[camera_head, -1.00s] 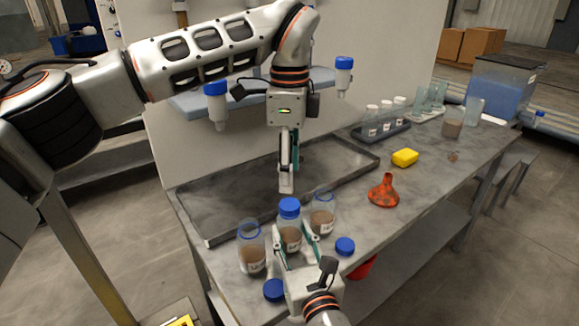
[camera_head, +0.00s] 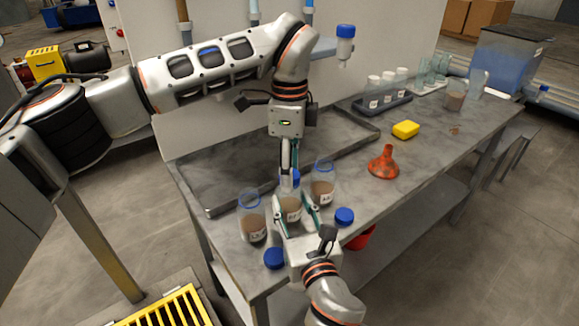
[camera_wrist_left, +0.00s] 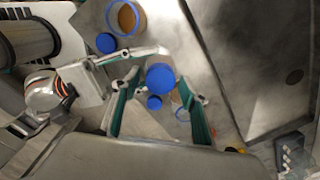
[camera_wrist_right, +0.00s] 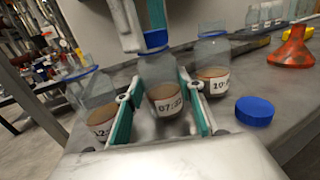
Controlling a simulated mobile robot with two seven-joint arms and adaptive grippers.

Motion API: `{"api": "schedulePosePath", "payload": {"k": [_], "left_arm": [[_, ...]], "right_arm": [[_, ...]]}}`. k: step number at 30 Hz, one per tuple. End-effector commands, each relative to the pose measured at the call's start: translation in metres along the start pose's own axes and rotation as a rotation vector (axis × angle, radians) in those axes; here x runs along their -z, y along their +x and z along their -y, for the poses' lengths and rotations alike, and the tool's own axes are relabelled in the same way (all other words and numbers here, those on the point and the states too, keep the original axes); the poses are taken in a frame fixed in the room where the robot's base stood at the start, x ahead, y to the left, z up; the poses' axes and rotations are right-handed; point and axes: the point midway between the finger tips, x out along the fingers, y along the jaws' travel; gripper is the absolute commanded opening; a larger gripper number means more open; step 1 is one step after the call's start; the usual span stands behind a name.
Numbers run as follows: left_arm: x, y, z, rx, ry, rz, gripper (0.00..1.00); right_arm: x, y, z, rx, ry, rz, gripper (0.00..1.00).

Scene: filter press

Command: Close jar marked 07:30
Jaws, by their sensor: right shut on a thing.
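The jar marked 07:30 (camera_wrist_right: 165,97) stands upright on the bench with brown contents, its label partly legible in the right wrist view. A blue lid (camera_wrist_left: 160,77) sits on its top; it also shows in the right wrist view (camera_wrist_right: 155,40). My right gripper (camera_head: 296,220) is shut on this jar from the front, one finger on each side. My left gripper (camera_head: 289,180) points down from above, at the lid. Its fingers are apart with the lid between them in the left wrist view; whether they touch it is unclear.
Open jars with brown contents stand close by, one at left (camera_head: 252,222) and one at right (camera_head: 322,188). Loose blue lids lie at front left (camera_head: 274,258) and right (camera_head: 344,216). An orange funnel (camera_head: 383,165), yellow sponge (camera_head: 406,130) and shallow tray (camera_head: 222,205) share the bench.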

Motion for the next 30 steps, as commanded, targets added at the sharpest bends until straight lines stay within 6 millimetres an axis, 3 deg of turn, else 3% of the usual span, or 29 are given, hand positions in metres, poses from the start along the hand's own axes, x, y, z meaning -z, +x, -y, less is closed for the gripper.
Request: {"api": "schedulePosePath", "payload": {"k": [1, 4, 11, 30], "left_arm": [[-0.0001, -0.0001, 0.0001, 0.000, 0.000, 0.000, 0.28], [-0.0002, -0.0001, 0.0001, 0.000, 0.000, 0.000, 0.05], [-0.0004, -0.0004, 0.0003, 0.001, 0.072, 0.001, 0.04], [-0.0007, 0.0003, 0.0005, 0.000, 1.312, 0.003, 0.04]], "right_arm": [[-0.0001, 0.0000, 0.0000, 0.000, 0.000, 0.000, 0.00], [-0.0001, 0.0000, 0.0000, 0.000, 0.000, 0.000, 0.00], [-0.0001, 0.0000, 0.0001, 0.000, 0.000, 0.000, 0.00], [-0.0001, 0.0000, 0.0002, 0.000, 0.000, 0.000, 0.00]]}}
